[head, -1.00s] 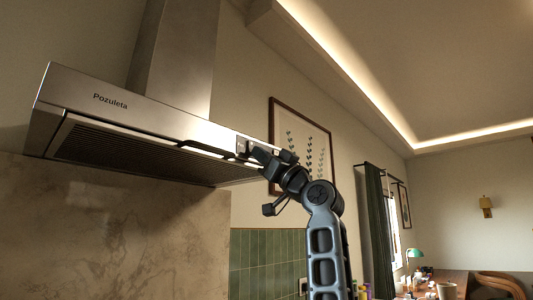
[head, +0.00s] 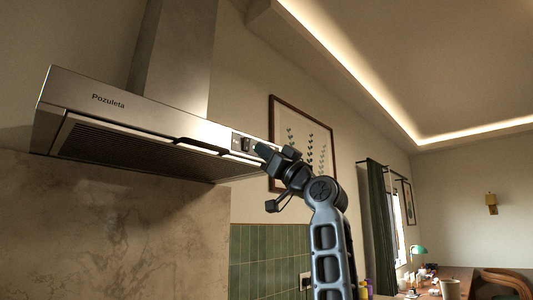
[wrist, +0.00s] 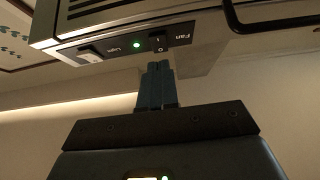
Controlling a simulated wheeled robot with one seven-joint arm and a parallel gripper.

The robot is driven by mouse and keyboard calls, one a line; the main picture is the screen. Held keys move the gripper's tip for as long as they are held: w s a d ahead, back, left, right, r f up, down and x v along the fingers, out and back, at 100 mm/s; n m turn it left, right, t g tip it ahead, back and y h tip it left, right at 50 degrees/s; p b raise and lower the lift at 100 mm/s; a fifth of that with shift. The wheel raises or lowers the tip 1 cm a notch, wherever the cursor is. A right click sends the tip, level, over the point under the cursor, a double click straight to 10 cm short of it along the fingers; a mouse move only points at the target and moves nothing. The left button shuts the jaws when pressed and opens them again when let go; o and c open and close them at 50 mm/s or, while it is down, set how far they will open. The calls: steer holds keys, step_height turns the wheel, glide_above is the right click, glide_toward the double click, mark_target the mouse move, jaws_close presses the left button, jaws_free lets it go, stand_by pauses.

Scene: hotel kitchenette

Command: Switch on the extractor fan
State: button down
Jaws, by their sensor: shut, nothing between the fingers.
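The extractor hood (head: 140,113) is a steel unit on the wall in the head view. Its control panel (head: 242,143) is at the right end of the front edge. In the wrist view, the black fan switch (wrist: 158,44), marked I and O, sits beside the word "Fan". A small green indicator (wrist: 136,44) is lit between it and the light switch (wrist: 90,52). My gripper (head: 260,148) is shut and empty, just right of the panel in the head view. In the wrist view its fingertips (wrist: 158,66) are right by the fan switch; I cannot tell whether they touch.
The hood's chimney (head: 175,55) rises above it. A framed plant picture (head: 300,140) hangs on the wall behind my arm. Green tiles (head: 265,262) are below. A table (head: 455,275) with small items stands far off at the right. Space right of the hood is open.

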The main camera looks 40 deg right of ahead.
steer(key=w+f+b+v, duration=0.1)
steer(key=b+v, duration=0.1)
steer(key=v, duration=0.8)
steer(key=shift+f+b, duration=0.35)
steer(key=shift+f, duration=0.05)
